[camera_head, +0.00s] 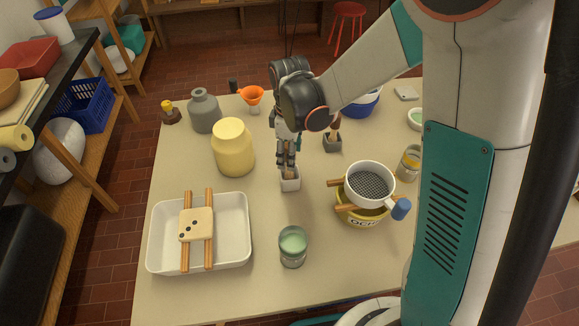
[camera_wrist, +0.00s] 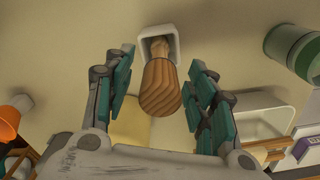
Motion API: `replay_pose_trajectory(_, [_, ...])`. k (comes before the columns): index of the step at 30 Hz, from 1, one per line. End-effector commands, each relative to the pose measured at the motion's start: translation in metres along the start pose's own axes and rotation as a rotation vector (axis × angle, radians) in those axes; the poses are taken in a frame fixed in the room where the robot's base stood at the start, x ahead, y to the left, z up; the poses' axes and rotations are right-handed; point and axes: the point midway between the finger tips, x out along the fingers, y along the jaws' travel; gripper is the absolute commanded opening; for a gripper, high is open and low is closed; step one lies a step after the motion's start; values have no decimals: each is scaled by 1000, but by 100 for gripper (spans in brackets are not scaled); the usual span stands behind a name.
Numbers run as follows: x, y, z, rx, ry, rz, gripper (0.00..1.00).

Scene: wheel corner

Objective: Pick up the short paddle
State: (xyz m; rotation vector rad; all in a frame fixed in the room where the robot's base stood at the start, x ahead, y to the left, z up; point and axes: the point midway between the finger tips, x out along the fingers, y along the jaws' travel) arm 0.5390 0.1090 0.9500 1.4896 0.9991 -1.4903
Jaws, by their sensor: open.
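A wooden paddle (camera_wrist: 160,88) with a striped grain stands in a small white square holder (camera_head: 290,184). The holder also shows in the wrist view (camera_wrist: 174,47). My gripper (camera_head: 286,154) is above the white holder, pointing down. In the wrist view its teal fingers are open, one on each side of the paddle, with gaps between them and the wood. A second small holder, dark grey (camera_head: 332,145), stands behind to the right with a brown wooden piece (camera_head: 333,128) in it, partly hidden by my arm.
A yellow jar (camera_head: 233,148) stands left of the white holder, and a green-filled jar (camera_head: 292,247) in front. A sieve (camera_head: 369,184) rests on sticks over a yellow tub (camera_head: 362,216) at right. A white tray (camera_head: 234,255) lies front left.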

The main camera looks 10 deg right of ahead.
Motion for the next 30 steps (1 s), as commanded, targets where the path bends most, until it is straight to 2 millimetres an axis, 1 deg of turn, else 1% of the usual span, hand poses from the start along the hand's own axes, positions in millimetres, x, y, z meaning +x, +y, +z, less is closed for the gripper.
replay_pose_trajectory(1, [10, 0, 0, 0, 0, 0, 51])
replay_pose_trajectory(3, [16, 0, 0, 0, 0, 0, 51])
replay_pose_trajectory(10, [16, 0, 0, 0, 0, 0, 51])
replay_pose_trajectory(11, [16, 0, 0, 0, 0, 0, 46])
replay_pose_trajectory(12, [16, 0, 0, 0, 0, 0, 37])
replay_pose_trajectory(14, [16, 0, 0, 0, 0, 0, 24])
replay_pose_trajectory(15, [16, 0, 0, 0, 0, 0, 15])
replay_pose_trajectory(17, [16, 0, 0, 0, 0, 0, 3])
replay_pose_trajectory(26, [16, 0, 0, 0, 0, 0, 2])
replay_pose_trajectory(30, [12, 0, 0, 0, 0, 0, 2])
